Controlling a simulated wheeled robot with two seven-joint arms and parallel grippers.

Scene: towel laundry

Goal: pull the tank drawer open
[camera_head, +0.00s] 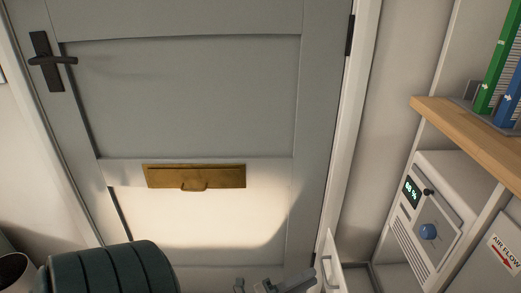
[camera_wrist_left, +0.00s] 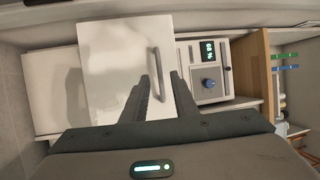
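A white appliance (camera_head: 403,218) with a lit display and a blue knob (camera_head: 428,231) on its front panel stands at the right in the head view. It also shows in the left wrist view (camera_wrist_left: 224,62), right of centre, with its blue knob (camera_wrist_left: 208,84). I cannot tell for sure which part is the tank drawer; the knobbed front panel looks flush. My left gripper (camera_head: 284,284) is at the bottom edge of the head view, left of the appliance. My right gripper is not visible.
A white panel (camera_wrist_left: 115,55) with a grey bar handle (camera_wrist_left: 156,65) lies ahead of the fingers, beside the appliance; the panel edge (camera_head: 335,262) shows low in the head view. A wooden shelf (camera_head: 475,140) overhangs the appliance. A grey door (camera_head: 190,90) stands behind.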

